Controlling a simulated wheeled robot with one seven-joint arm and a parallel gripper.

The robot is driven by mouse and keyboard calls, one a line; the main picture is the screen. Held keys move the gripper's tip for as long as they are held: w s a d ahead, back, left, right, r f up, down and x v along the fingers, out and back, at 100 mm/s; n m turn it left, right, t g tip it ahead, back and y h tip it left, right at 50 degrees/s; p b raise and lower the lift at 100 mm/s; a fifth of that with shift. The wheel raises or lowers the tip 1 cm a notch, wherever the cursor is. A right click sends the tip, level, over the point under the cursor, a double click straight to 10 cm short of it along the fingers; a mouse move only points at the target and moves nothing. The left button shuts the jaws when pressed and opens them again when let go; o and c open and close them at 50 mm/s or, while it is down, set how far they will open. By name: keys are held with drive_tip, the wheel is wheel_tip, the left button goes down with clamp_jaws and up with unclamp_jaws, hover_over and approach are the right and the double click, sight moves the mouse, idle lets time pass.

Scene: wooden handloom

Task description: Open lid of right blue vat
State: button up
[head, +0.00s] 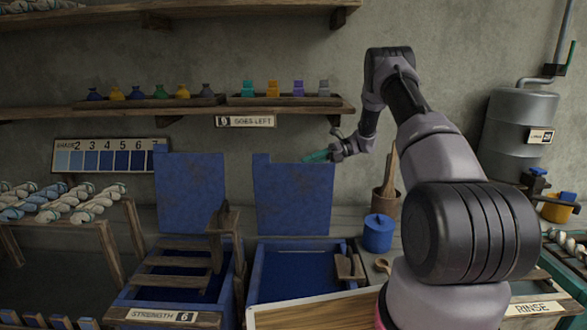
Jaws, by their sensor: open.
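The right blue vat (257,279) stands in the middle of the lower view, with dark blue liquid inside. Its blue lid (292,199) stands upright at the vat's back edge, so the vat is open. My gripper (322,155) is open beside the lid's upper right corner, with teal at its fingertips. I cannot tell whether it touches the lid. The left blue vat (222,292) has its lid (190,192) upright too, and a wooden slatted rack (183,262) lies over its opening.
A wooden board (310,311) crosses in front of the right vat. A blue lidded pot (378,234), a wooden scoop (382,266) and a utensil holder (385,205) stand to its right. A shelf (180,111) with small bottles hangs above the lids. Skeins (65,200) lie at left.

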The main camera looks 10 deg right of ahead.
sight(295, 167)
drive_tip(key=x, duration=0.5)
drive_tip(key=shift+a+f, duration=0.1)
drive_tip(key=shift+a, duration=0.25)
clamp_jaws()
idle(1.1)
